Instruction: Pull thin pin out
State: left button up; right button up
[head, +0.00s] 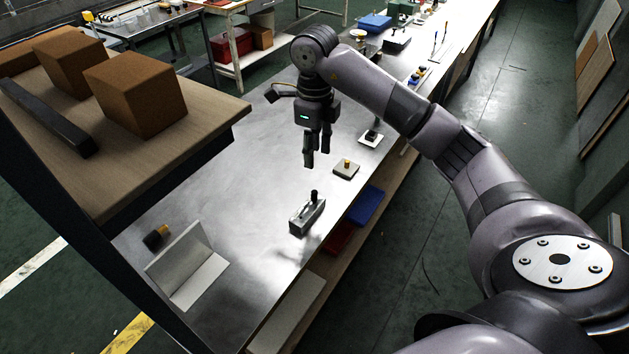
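A grey metal block (306,218) with an upright dark pin (314,196) stands near the right edge of the steel table. Behind it, a flat pale block (346,171) holds a short pin with an orange top (347,162). Farther back, a white plate (371,140) carries a dark peg (373,132). I cannot tell which pin is the thin one. My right gripper (317,156) points down above the table, behind and above the grey block, apart from the pins. Its fingers show a gap with nothing between them. My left gripper is not in view.
The steel table (220,200) is clear in the middle. An angled metal plate (182,270) and a dark cylinder (156,238) are at the front left. A wooden shelf with brown blocks (136,92) overhangs the left. Blue (366,206) and red bins sit below the right edge.

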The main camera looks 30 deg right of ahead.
aim_at(315, 191)
notch_tip(315, 191, down, 14)
jog(key=p, duration=0.3)
grip_shut()
dwell(0.5)
dwell(0.4)
